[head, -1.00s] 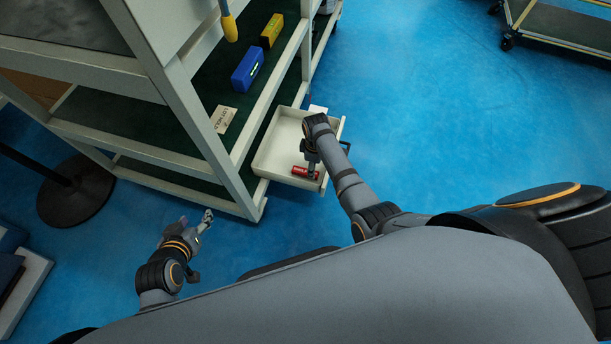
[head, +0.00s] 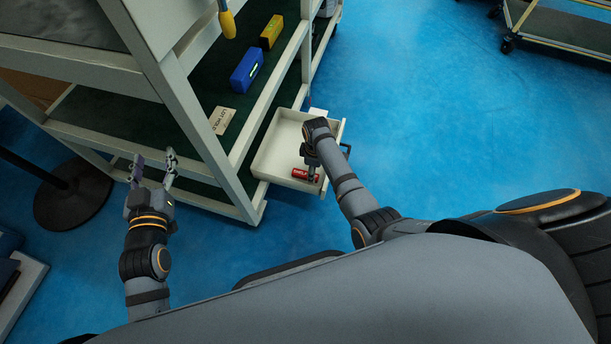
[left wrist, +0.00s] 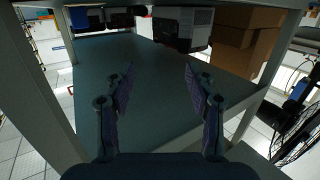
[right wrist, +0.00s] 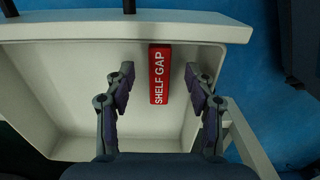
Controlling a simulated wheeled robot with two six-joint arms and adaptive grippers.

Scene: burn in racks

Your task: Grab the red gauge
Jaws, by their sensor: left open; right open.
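The red gauge (right wrist: 160,75) is a small red block lettered "SHELF GAP". It lies in the open white drawer (right wrist: 80,118), near the drawer's front wall in the right wrist view. In the head view the red gauge (head: 304,175) shows partly beside my right gripper (head: 312,172). My right gripper (right wrist: 160,85) is open above the drawer, with the gauge between its fingers in that picture; I cannot tell how far above it the fingers are. My left gripper (head: 155,165) is open and empty near the rack's lower left end; it also shows in the left wrist view (left wrist: 160,95).
The rack's dark shelf holds a blue block (head: 247,69), a yellow block (head: 271,32) and a lettered card (head: 222,120). A black round stand base (head: 72,195) is at the left. A cart (head: 560,30) stands far right. The blue floor between is clear.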

